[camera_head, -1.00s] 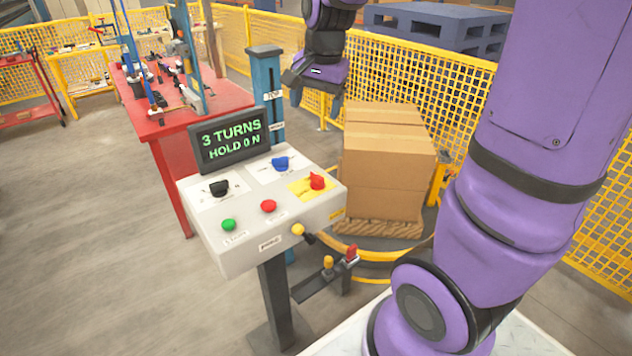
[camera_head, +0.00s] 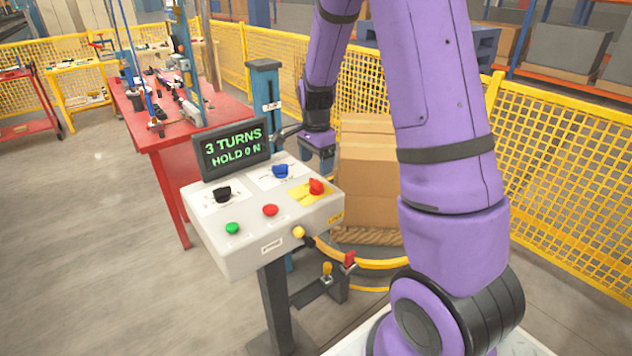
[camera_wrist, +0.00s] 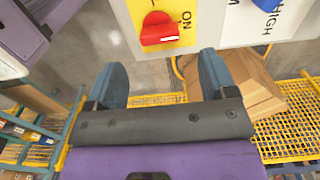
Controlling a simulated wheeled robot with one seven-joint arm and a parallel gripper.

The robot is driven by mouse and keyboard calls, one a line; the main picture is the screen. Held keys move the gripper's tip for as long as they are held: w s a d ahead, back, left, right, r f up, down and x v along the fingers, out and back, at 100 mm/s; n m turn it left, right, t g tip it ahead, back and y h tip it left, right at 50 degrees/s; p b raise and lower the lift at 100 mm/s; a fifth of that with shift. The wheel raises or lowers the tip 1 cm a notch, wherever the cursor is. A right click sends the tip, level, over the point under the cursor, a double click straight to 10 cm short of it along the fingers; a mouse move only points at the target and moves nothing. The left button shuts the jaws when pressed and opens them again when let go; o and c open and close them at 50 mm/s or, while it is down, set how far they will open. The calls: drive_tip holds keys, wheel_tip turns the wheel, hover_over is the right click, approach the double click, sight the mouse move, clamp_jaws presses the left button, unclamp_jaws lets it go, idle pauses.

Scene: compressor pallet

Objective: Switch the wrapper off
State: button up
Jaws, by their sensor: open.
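The grey control box (camera_head: 239,261) stands on a post. The red rotary switch (camera_head: 316,187) sits on a yellow plate (camera_head: 298,195) at its right corner. In the wrist view the red switch (camera_wrist: 160,30) shows at the top beside an "ON" label. The display (camera_head: 232,149) reads "3 TURNS" and "HOLD ON". My gripper (camera_head: 305,146) is behind the box's back right edge, above and apart from the red switch. In the wrist view its two blue-grey fingers (camera_wrist: 162,72) are spread with nothing between them, and the red switch lies beyond the gap.
A blue knob (camera_head: 280,171), a black knob (camera_head: 222,193), a red button (camera_head: 270,210) and a green button (camera_head: 232,228) share the panel. A blue post (camera_head: 264,95) stands behind the box. Cartons (camera_head: 366,180) stand to the right, by yellow mesh fencing (camera_head: 560,170).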

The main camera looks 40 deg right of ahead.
sight(316, 180)
wheel_tip(316, 180, down, 7)
drive_tip(key=shift+r, duration=0.15)
drive_tip(key=shift+c, duration=0.4)
drive_tip(key=c, duration=0.9)
drive_tip(key=shift+o, duration=0.2)
